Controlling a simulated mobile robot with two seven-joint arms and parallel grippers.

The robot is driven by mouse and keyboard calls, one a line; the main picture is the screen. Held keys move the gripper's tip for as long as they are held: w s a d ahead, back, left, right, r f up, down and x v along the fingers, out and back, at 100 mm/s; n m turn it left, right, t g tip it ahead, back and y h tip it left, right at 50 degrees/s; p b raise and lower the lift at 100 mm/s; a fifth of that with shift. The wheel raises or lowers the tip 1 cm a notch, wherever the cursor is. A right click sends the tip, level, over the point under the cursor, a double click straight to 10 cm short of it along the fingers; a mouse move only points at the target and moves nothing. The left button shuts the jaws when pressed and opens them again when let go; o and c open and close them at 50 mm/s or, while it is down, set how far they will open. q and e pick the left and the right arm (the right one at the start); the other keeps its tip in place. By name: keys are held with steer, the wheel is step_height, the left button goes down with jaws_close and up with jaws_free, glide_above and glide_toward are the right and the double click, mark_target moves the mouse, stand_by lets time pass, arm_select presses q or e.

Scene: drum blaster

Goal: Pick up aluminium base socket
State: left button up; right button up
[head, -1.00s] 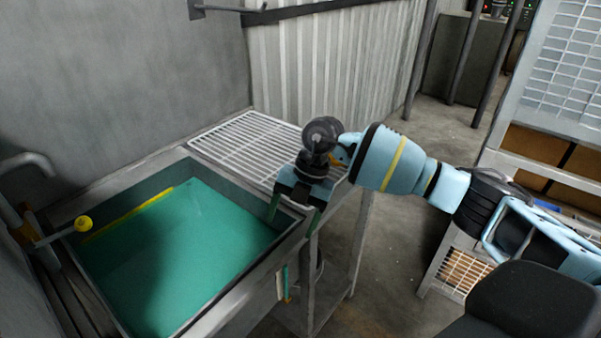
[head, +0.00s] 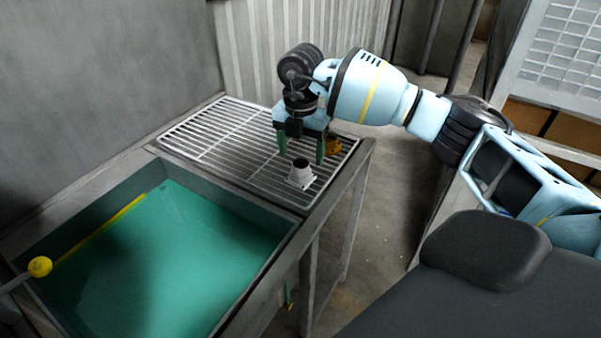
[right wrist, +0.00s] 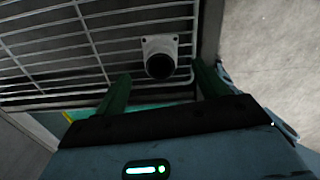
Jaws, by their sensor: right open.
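The aluminium base socket (head: 301,174) is a small pale grey piece with a square flange and a round dark opening. It sits on the white wire rack (head: 196,137) near the rack's front right part. In the right wrist view the socket (right wrist: 160,57) shows beyond and between the two green fingers. My right gripper (head: 301,160) is open and empty, its fingers pointing down above the rack, close to the socket. The right gripper (right wrist: 160,88) has nothing between its fingers. My left gripper is not in view.
A tank of green liquid (head: 170,265) with a grey rim lies left of and in front of the rack. A yellow ball on a rod (head: 40,267) is at its left. A small orange-yellow thing (head: 334,146) sits behind the right finger. A grey wall stands behind.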

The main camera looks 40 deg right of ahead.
mark_target(300, 164)
steer(key=shift+s+a+f, duration=0.1)
steer(key=shift+f, duration=1.2)
steer(key=shift+a+f, duration=0.1)
steer(key=shift+f, duration=1.15)
steer(key=c, duration=1.3)
steer(key=shift+o, duration=0.2)
steer(key=shift+r, duration=0.15)
steer(key=shift+r, duration=0.5)
step_height(300, 164, up, 2)
steer(key=shift+r, duration=0.15)
steer(key=s+d+r, duration=0.1)
steer(key=s+d, duration=0.7)
steer(key=s, duration=0.5)
steer(key=shift+s+d+r+b, duration=0.2)
steer(key=shift+d+r+b, duration=0.05)
steer(key=shift+d+b, duration=0.15)
